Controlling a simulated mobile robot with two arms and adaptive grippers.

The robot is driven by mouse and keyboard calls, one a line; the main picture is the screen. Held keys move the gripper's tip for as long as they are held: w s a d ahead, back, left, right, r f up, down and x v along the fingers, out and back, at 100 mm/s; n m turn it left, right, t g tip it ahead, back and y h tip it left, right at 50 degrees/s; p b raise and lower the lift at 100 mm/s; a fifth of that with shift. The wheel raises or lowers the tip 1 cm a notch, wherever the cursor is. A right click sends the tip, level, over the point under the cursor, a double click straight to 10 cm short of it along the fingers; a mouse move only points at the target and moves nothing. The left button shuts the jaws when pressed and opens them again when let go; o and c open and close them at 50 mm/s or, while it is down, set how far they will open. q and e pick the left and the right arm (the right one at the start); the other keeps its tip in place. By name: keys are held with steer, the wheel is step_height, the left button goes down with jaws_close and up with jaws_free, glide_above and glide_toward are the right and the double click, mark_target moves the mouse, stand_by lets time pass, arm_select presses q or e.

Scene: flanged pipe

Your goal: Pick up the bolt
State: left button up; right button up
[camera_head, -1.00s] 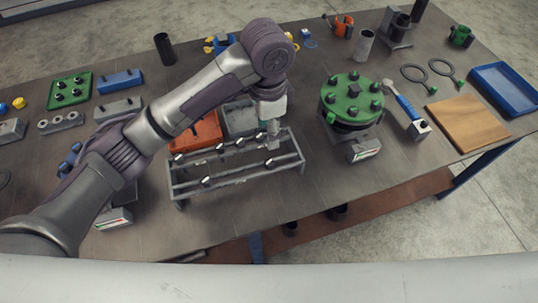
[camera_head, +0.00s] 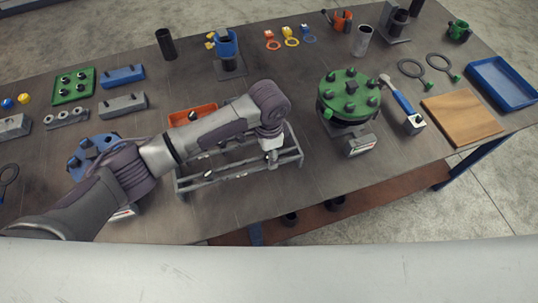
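A grey rack (camera_head: 239,174) with two long rails stands near the table's front edge. Small bolts sit along its rails in the head view, several of them hidden behind my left arm. My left gripper (camera_head: 273,160) points down over the right part of the rack, close to its rails. Its fingers are small and partly hidden by the wrist, so I cannot tell whether they are open or hold a bolt. My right gripper is not in view. The green flange (camera_head: 351,88) with several dark bolts stands right of the rack.
An orange tray (camera_head: 181,117) lies behind the rack, partly covered by my arm. A hammer (camera_head: 402,102), a wooden board (camera_head: 461,117) and a blue tray (camera_head: 503,84) lie to the right. A blue holder (camera_head: 227,49) stands at the back.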

arm_select(q)
steer(key=shift+f, duration=0.3)
jaws_close()
steer(key=shift+r, duration=0.15)
steer(key=shift+r+b, duration=0.35)
steer(key=shift+r, duration=0.25)
step_height(320, 180, up, 3)
steer(key=shift+f+b, duration=0.2)
steer(key=shift+b, duration=0.35)
steer(key=s+d+r+b, duration=0.1)
steer(key=s+d+r, duration=0.1)
steer(key=d, duration=0.3)
steer(key=s+d+r+b, duration=0.2)
steer(key=d+r, duration=0.3)
steer(key=shift+s+d, duration=0.3)
steer(key=shift+d, duration=0.05)
